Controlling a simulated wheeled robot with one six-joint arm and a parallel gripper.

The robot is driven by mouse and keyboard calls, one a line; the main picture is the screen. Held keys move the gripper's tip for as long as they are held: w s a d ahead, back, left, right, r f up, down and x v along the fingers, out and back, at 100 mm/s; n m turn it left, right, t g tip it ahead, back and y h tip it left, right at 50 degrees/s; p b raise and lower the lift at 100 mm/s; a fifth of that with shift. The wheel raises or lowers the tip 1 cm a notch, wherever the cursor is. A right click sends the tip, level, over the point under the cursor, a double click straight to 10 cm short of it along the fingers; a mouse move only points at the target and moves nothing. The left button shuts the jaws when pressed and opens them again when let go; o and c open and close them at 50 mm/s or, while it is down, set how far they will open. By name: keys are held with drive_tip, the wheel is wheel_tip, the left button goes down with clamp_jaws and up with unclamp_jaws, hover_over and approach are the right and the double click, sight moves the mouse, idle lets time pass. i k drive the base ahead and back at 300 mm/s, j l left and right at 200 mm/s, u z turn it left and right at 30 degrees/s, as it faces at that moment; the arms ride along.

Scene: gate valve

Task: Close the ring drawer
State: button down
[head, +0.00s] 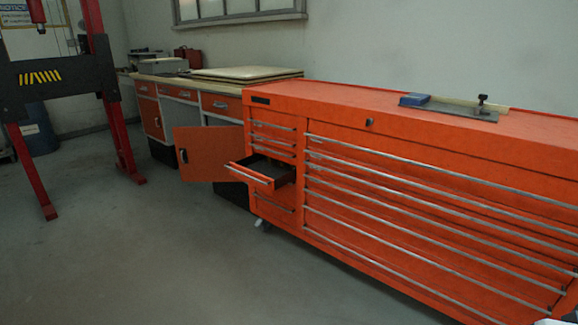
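An orange tool cabinet (400,190) with several long silver handles stands at the right. One small drawer (262,173) in its left column is pulled out, with its dark inside showing. I take it to be the ring drawer, though no label or ring can be made out. The other drawers of the cabinet look shut. My gripper is not in view.
An orange door (202,154) stands open on the workbench (180,85) behind, left of the drawer. A red and black press frame (62,75) stands at the left. The grey floor (140,260) in front is clear.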

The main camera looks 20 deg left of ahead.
sight(275, 165)
drive_tip(key=i+j+u, duration=0.15)
drive_tip(key=j+u, duration=0.2)
drive_tip(key=i+j+u, duration=0.2)
drive_tip(key=u, duration=0.2)
drive_tip(key=i+j+u, duration=0.15)
drive_tip(key=u, duration=0.2)
drive_tip(key=i, duration=0.1)
